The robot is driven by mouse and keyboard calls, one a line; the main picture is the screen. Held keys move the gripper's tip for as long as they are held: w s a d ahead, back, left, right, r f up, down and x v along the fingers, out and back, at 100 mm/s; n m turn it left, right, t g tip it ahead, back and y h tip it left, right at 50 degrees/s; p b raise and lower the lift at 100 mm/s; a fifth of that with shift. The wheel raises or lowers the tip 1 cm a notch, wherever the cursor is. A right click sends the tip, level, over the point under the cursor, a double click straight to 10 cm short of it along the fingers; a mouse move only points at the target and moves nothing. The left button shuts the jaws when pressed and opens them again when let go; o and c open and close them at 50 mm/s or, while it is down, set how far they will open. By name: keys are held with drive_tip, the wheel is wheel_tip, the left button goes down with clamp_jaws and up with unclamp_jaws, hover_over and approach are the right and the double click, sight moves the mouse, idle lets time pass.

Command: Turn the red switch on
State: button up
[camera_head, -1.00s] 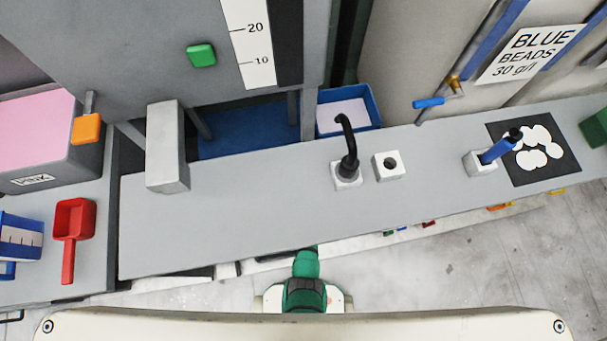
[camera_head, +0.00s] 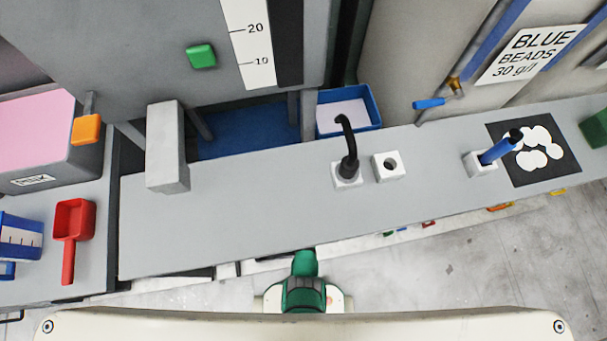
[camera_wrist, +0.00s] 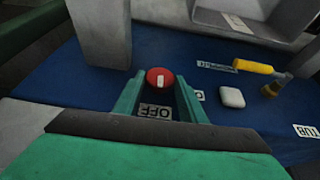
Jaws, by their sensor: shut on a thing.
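The red switch (camera_wrist: 160,74) is a round red knob with a white mark that points nearly up and down in the wrist view. An OFF label (camera_wrist: 155,112) lies just below it, between my fingers. A second small label (camera_wrist: 199,95) to the right is partly hidden by my right finger. My gripper (camera_wrist: 159,86) has its two green fingers on either side of the knob and is shut on it. In the head view the switch and my gripper are hidden; only part of my green arm shows at the bench's front edge.
On the blue panel are a white rounded block (camera_wrist: 231,97), a yellow-handled valve (camera_wrist: 252,67) and a grey post (camera_wrist: 101,30) near my left finger. In the head view the grey bench (camera_head: 250,205) carries a black lever (camera_head: 348,150) and a blue lever (camera_head: 498,150).

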drive_tip(key=shift+a+h, duration=0.1)
drive_tip(key=shift+h, duration=0.2)
drive_tip(key=h, duration=0.2)
drive_tip(key=n+t+h, duration=0.1)
drive_tip(key=h, duration=0.1)
drive_tip(key=shift+s+a+f, duration=0.1)
drive_tip(key=shift+a, duration=0.3)
drive_tip(key=shift+h, duration=0.3)
drive_tip(key=shift+s, duration=0.1)
drive_tip(key=o, duration=1)
drive_tip(key=shift+a, duration=0.1)
drive_tip(key=shift+v, duration=5.3)
